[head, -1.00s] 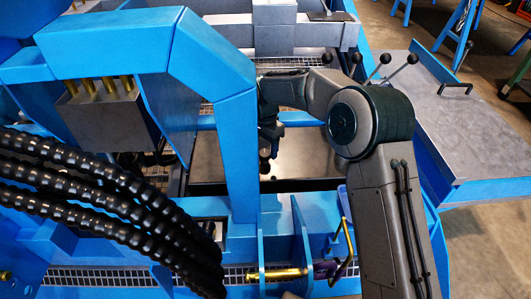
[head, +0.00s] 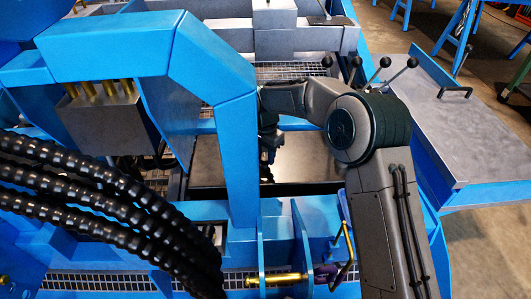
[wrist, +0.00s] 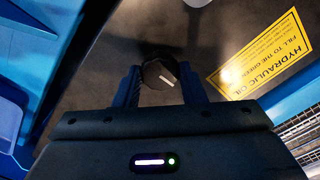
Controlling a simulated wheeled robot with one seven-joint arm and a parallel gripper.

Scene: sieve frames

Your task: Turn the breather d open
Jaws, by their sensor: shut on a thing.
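In the wrist view a dark round knob (wrist: 160,72) with a short white mark stands on a dark panel. I take it as the breather, but no letter d is readable. My gripper (wrist: 160,88) is shut on it, one blue finger on each side. The white mark slants slightly down to the right. In the head view my gripper (head: 267,158) is small and partly hidden beside the blue post; the knob cannot be made out there.
A yellow hydraulic oil label (wrist: 262,62) lies right of the knob. In the head view a thick blue post (head: 237,165) stands close left of my gripper. Black ribbed hoses (head: 110,205) fill the lower left. A grey-topped bench (head: 450,125) is at right.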

